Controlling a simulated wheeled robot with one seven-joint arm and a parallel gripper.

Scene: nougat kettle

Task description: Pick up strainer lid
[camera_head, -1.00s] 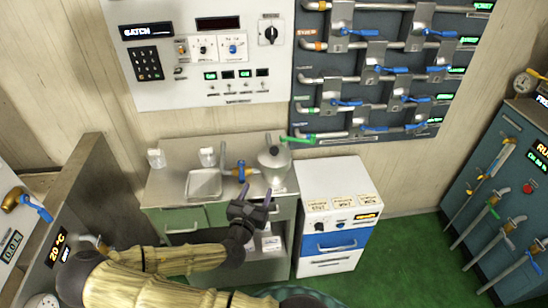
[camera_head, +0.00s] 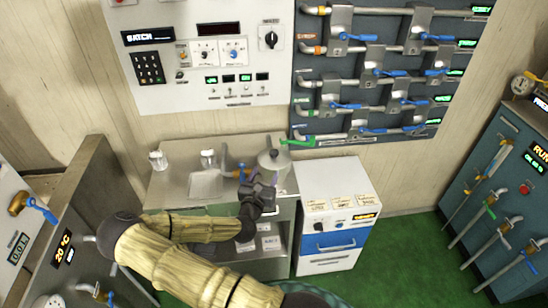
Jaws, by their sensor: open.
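The strainer lid seems to be the light metal cone-like cover (camera_head: 274,155) on top of the grey metal pot (camera_head: 283,177) at the right end of the steel counter; its exact shape is too small to make out. My gripper (camera_head: 264,177) is in front of the pot, near its left front side. Its purple-tipped fingers are apart and appear empty. The gripper hides part of the pot's lower front, and I cannot tell whether it touches the pot.
A green-handled tap (camera_head: 297,142) hangs just above the pot. A white and blue cabinet (camera_head: 336,215) stands to the right.

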